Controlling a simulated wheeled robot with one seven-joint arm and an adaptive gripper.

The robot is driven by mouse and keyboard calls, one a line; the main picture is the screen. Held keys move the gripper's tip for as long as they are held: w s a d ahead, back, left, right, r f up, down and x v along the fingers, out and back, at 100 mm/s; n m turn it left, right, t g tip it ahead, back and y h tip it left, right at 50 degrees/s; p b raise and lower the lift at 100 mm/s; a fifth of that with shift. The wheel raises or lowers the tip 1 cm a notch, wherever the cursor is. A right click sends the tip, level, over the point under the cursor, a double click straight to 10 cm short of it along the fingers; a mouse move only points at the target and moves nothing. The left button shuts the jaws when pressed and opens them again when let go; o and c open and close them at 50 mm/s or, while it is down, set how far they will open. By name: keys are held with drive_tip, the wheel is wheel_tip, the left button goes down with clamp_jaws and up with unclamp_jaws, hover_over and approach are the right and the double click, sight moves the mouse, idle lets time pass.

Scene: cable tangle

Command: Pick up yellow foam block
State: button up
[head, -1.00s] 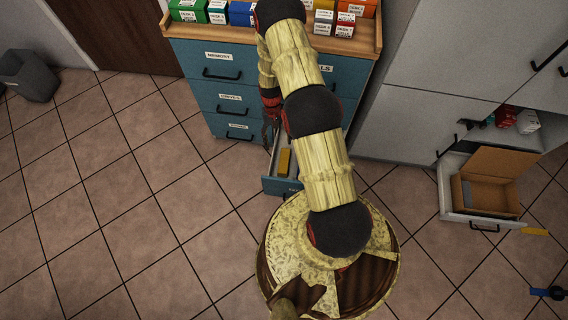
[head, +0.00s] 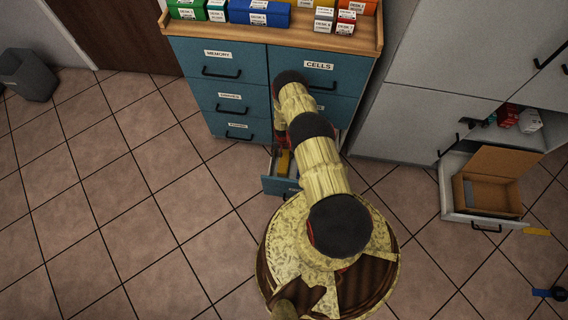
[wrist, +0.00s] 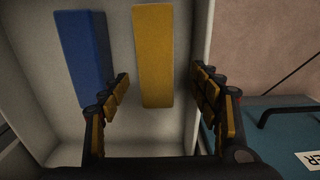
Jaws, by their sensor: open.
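The yellow foam block (wrist: 153,55) lies lengthwise in an open drawer (wrist: 120,132), beside a blue block (wrist: 84,55) to its left. In the head view part of the yellow block (head: 284,163) shows in the open lower drawer (head: 273,186) of the teal cabinet. My gripper (wrist: 161,82) is open and empty, with its fingers to the left and right of the yellow block's near part. I cannot tell how far above the block the fingertips are. In the head view my arm hides the gripper and part of the drawer.
The drawer wall (wrist: 205,40) runs close to the right finger. The teal cabinet (head: 225,65) carries several labelled boxes on top. At right, a grey cabinet's open drawer (head: 450,200) holds a cardboard box (head: 490,195).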

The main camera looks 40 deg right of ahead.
sight(284, 159)
drive_tip(key=f+b, duration=0.1)
drive_tip(key=f, duration=0.1)
drive_tip(key=f+b, duration=0.2)
drive_tip(key=f, duration=0.1)
drive_tip(key=shift+s+d+f, duration=0.2)
drive_tip(key=shift+s+f, duration=0.1)
drive_tip(key=shift+c, duration=1.4)
drive_tip(key=c, duration=0.7)
drive_tip(key=shift+r, duration=0.1)
drive_tip(key=shift+c, duration=0.2)
